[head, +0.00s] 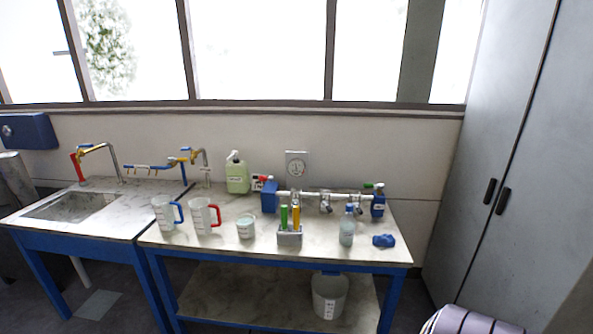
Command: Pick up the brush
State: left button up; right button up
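I cannot pick out a brush with certainty. A grey holder (289,238) stands near the front of the bench, right of its middle. A green upright piece (284,216) and an orange-yellow upright piece (296,217) stand in it; they may be handles or tubes, too small to tell. A small blue object (384,241) lies at the bench's front right; its kind is unclear. Neither of my grippers is in view.
The bench (220,245) holds a white jug with a red handle (203,217), a jug with a blue handle (164,213), a beaker (246,227), a bottle (347,229), a green canister (237,177) and a pipe assembly (325,195). A sink (70,206) is left; a bucket (329,296) is below.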

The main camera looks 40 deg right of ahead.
aim_at(284, 209)
jog(key=z, duration=1.3)
jog(key=i+j+u, duration=0.15)
jog(key=i+u, duration=0.2)
jog(key=i, duration=0.2)
jog(key=i+u, duration=0.3)
jog(key=i, duration=0.3)
